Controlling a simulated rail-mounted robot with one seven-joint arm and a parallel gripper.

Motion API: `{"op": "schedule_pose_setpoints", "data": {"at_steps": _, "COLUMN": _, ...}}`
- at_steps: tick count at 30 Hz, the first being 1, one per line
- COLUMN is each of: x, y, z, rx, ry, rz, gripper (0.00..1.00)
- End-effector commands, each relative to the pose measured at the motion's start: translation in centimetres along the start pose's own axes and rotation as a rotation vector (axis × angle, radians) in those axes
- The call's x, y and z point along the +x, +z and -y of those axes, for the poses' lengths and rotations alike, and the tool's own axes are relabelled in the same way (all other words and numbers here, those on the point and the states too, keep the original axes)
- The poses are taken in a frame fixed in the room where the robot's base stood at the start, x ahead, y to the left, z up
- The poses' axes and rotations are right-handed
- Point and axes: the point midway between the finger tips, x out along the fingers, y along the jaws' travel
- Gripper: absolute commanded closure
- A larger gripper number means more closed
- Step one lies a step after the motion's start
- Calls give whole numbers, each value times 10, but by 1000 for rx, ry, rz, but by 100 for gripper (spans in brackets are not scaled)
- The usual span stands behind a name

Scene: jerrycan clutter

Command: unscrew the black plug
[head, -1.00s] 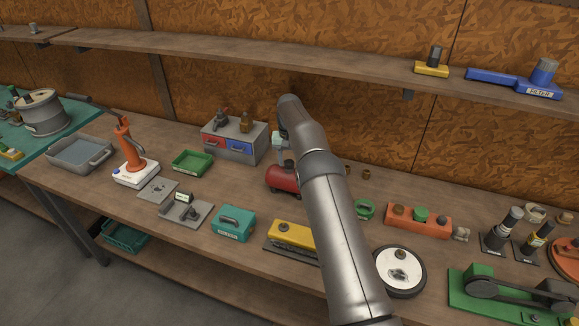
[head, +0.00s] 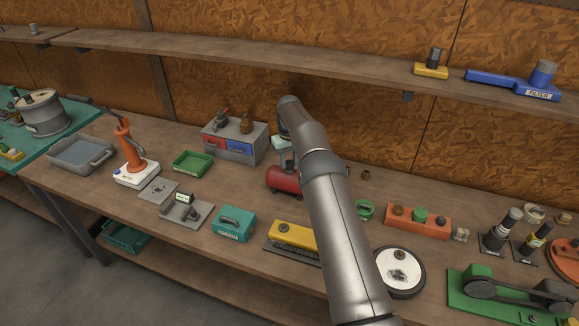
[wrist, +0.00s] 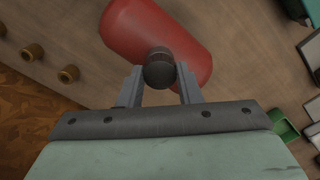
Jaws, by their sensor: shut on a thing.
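The black plug (wrist: 159,72) sits on the side of the red tank (wrist: 135,28) in the wrist view. My gripper (wrist: 159,84) is shut on the plug, with one grey finger on each side of it. In the head view the red tank (head: 284,180) lies on the bench, partly behind my arm.
Several small brown fittings (wrist: 33,53) stand on the bench near the tank. A grey cabinet with red and blue drawers (head: 235,141), a green tray (head: 192,163), a teal box (head: 234,224) and a yellow block (head: 292,234) surround it. A shelf (head: 300,65) runs above.

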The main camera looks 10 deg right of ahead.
Motion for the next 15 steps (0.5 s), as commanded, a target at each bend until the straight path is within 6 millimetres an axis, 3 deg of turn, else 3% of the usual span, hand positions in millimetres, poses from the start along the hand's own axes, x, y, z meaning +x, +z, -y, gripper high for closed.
{"op": "schedule_pose_setpoints", "data": {"at_steps": 9, "x": 0, "y": 0, "z": 0, "rx": -377, "ry": 0, "rz": 1, "gripper": 93}}
{"op": "schedule_pose_setpoints", "data": {"at_steps": 15, "x": 0, "y": 0, "z": 0, "rx": -436, "ry": 0, "rz": 1, "gripper": 93}}
